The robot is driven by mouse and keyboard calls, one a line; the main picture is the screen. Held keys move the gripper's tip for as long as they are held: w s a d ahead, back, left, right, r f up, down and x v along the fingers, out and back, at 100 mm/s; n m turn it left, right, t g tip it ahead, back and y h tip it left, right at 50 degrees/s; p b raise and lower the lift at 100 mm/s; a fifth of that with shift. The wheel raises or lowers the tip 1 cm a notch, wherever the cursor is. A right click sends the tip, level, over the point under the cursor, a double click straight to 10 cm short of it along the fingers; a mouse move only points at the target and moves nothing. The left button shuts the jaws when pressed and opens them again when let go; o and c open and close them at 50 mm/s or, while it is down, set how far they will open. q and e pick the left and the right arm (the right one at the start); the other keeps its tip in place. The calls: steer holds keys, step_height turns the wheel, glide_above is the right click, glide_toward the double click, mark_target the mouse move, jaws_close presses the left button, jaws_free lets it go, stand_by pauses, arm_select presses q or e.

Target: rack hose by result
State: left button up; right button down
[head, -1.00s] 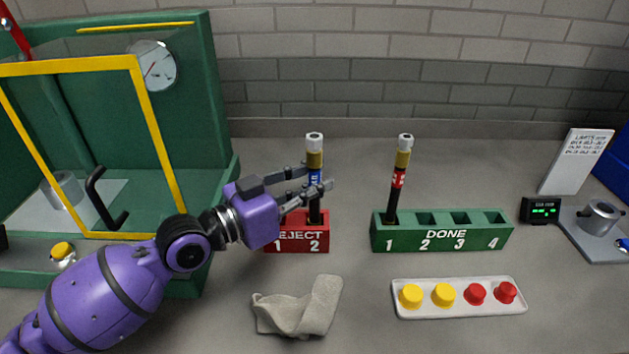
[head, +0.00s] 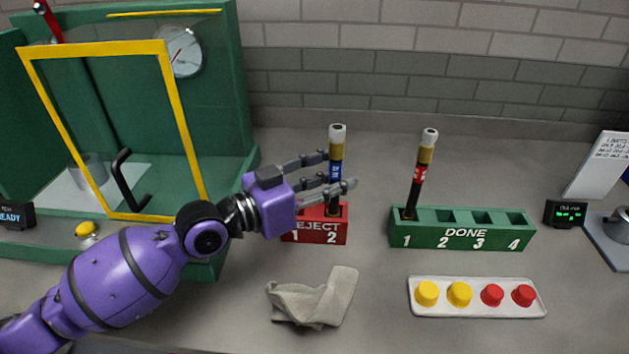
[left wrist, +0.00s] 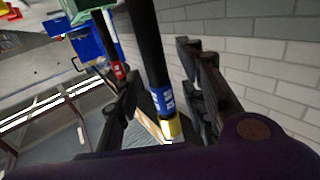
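A black hose with a blue label, brass collar and white tip (head: 336,172) stands in slot 2 of the red REJECT rack (head: 318,238). It also shows in the left wrist view (left wrist: 162,97). My left gripper (head: 340,170) is open around this hose, and the wrist view shows gaps between the fingers and the hose. A red-labelled hose (head: 421,172) stands, slightly tilted, in slot 1 of the green DONE rack (head: 463,242). DONE slots 2, 3 and 4 look empty. My gripper partly hides REJECT slot 1. My right gripper is out of view.
A green test rig (head: 225,95) with a yellow-framed door and gauge stands at left. A grey cloth (head: 312,298) lies in front of REJECT. A white tray (head: 478,311) holds yellow and red caps. A small display (head: 565,213) and a card (head: 602,165) stand at right.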

arm_select(q)
steer(key=v, duration=1.1)
steer(key=shift+s+a, duration=0.2)
steer(key=shift+a, duration=0.05)
